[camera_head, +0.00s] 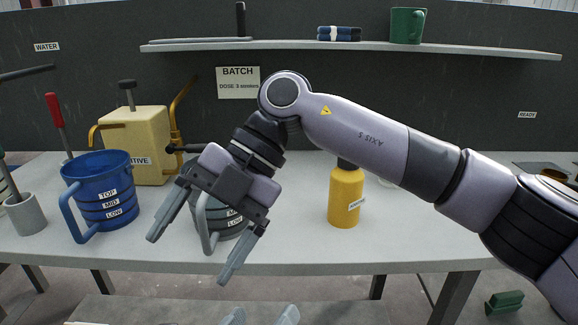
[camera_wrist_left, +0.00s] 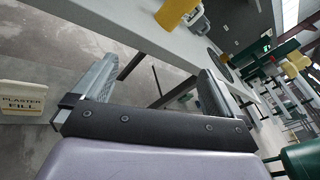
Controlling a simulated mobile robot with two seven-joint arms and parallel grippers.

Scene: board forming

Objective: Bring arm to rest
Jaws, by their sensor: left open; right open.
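My right gripper (camera_head: 188,259) hangs in front of the bench at left of centre, its arm coming in from the right across the head view. Its two fingers are spread and empty, pointing down and toward the viewer, in front of a grey jug (camera_head: 235,232) that it partly hides. My left gripper (camera_head: 263,313) shows only as two fingertips at the bottom edge of the head view. In the left wrist view its fingers (camera_wrist_left: 158,70) are wide apart with nothing between them.
On the bench (camera_head: 290,255) stand a blue jug (camera_head: 112,205), a yellow dispenser (camera_head: 135,145) and a yellow bottle (camera_head: 345,198). A shelf (camera_head: 470,50) behind holds a green mug (camera_head: 408,25). A "PLASTER FILL" sign (camera_wrist_left: 22,103) shows in the left wrist view.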

